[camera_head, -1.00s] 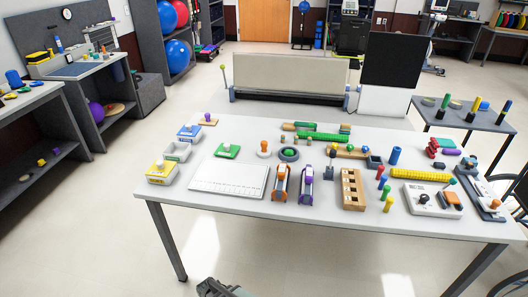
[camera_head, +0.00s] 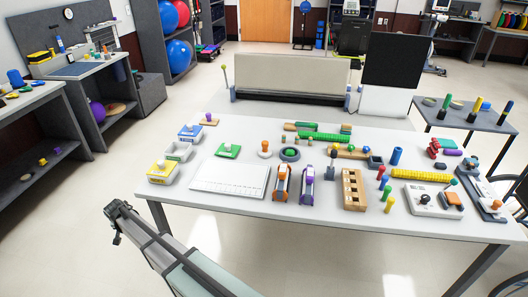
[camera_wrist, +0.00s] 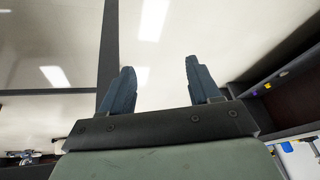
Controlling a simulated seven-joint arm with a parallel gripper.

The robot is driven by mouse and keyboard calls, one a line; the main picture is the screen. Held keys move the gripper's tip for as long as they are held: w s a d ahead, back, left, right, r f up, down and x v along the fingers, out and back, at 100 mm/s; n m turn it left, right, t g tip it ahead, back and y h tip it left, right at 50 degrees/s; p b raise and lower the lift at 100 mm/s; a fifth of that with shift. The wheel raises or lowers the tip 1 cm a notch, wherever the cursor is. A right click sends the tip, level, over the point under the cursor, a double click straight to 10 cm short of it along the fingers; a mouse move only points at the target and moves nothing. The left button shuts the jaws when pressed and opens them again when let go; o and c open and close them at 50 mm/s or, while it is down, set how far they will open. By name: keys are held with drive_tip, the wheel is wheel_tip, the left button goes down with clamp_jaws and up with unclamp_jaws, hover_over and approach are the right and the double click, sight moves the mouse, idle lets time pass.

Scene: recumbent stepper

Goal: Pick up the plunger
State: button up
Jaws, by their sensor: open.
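I cannot tell for sure which item is the plunger. Small knobbed pieces stand on the white table (camera_head: 225,204): an orange-topped piece on a pale disc (camera_head: 264,149), an orange upright device (camera_head: 281,184) and a purple one (camera_head: 306,186) in the front middle, and a dark grey piece (camera_head: 332,172) beside them. My gripper (camera_head: 116,222) is off the table's front left corner, left of all these pieces and apart from them. In the wrist view my gripper (camera_wrist: 159,68) has its two dark fingers spread with nothing between them, over pale floor.
A yellow box with a white knob (camera_head: 162,172) is nearest the table's left edge. A white keyboard-like board (camera_head: 230,177) and a wooden block with holes (camera_head: 352,189) lie along the front. Left shelving (camera_head: 52,150) stands across a clear floor gap.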

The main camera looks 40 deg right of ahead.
drive_tip(key=w+d+r+m+t, duration=0.2)
drive_tip(key=w+d+r+t, duration=0.15)
drive_tip(key=w+r, duration=1.45)
drive_tip(key=d+r+m+h, duration=0.1)
drive_tip(key=d+r+m, duration=0.1)
drive_tip(key=d+r, duration=0.75)
drive_tip(key=m+g+y, duration=0.3)
drive_tip(key=m+g, duration=0.5)
drive_tip(key=m, duration=0.4)
approach(265, 142)
drive_tip(key=f, duration=0.7)
drive_tip(key=a+f, duration=0.1)
drive_tip(key=f, duration=0.3)
drive_tip(key=shift+w+f, duration=0.2)
drive_tip(key=shift+f, duration=0.15)
